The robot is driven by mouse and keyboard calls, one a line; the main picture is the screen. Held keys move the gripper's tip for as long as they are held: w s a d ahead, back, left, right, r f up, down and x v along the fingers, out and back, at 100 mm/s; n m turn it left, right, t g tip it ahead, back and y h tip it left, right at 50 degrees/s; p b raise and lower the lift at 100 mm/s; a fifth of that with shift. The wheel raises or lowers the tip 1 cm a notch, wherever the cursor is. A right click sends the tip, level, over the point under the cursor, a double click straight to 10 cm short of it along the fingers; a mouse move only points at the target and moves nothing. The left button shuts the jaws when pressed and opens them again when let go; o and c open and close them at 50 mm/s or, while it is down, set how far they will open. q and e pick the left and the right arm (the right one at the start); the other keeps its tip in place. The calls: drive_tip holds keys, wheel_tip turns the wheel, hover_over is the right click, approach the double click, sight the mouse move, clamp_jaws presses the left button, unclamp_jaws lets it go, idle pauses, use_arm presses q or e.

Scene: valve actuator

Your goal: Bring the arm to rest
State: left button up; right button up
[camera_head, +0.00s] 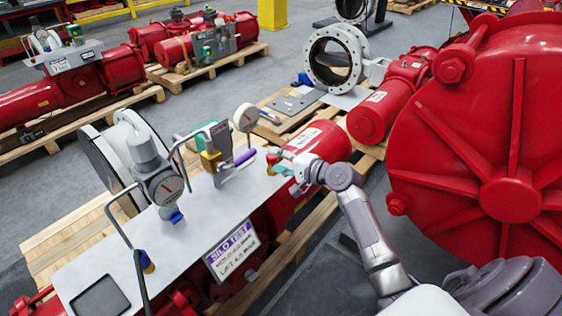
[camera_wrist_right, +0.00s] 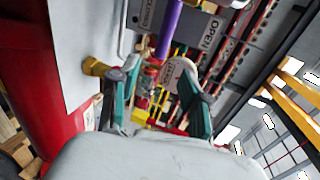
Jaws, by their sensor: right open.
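My right gripper (camera_head: 276,163) is at the right edge of a grey control panel (camera_head: 165,243). It points left toward a purple valve handle (camera_head: 245,157) and looks a short way from it. In the right wrist view, my right gripper (camera_wrist_right: 158,82) shows its two green-sided fingers spread, with no object held between them. The purple handle (camera_wrist_right: 169,27) stands beyond the fingertips, at the top. A brass fitting (camera_wrist_right: 94,67) is beside the left finger. My right arm (camera_head: 365,230) reaches in from the lower right. My left gripper is in neither view.
A large red ribbed actuator end (camera_head: 510,195) stands close to the right of my arm. Gauges (camera_head: 165,187) and bent grey tubes rise from the panel. A white flanged valve (camera_head: 333,58) and pallets stand behind. Grey floor (camera_head: 310,290) shows below.

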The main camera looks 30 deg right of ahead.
drive_tip(key=shift+s+d+r, duration=0.15)
drive_tip(key=shift+s, duration=0.4)
drive_tip(key=s+a+f+n+g+h, duration=0.15)
drive_tip(key=s+f, duration=0.45)
drive_tip(key=f, duration=0.6)
drive_tip(key=s+f+n+g+h, duration=0.1)
drive_tip(key=s+f+n+g, duration=0.3)
drive_tip(key=f, duration=0.8)
drive_tip(key=s+a+f+g+h, duration=0.1)
drive_tip(key=s+f+g+h, duration=0.1)
drive_tip(key=s+f, duration=0.75)
drive_tip(key=s+a+f+n+g, duration=0.1)
drive_tip(key=s+a+f+n, duration=0.1)
drive_tip(key=s+f, duration=0.4)
drive_tip(key=s+a+f+n+g, duration=0.2)
drive_tip(key=s+f+n, duration=0.3)
drive_tip(key=s, duration=1.1)
drive_tip(key=s+a+f+n+g, duration=0.2)
drive_tip(key=s+a+f+n, duration=0.1)
drive_tip(key=s+f, duration=0.6)
drive_tip(key=s+n, duration=0.1)
drive_tip(key=s, duration=0.1)
drive_tip(key=shift+s+a+f+h, duration=0.15)
drive_tip(key=shift+s+a+h, duration=0.05)
drive_tip(key=shift+s+h, duration=0.2)
drive_tip(key=shift+g, duration=0.25)
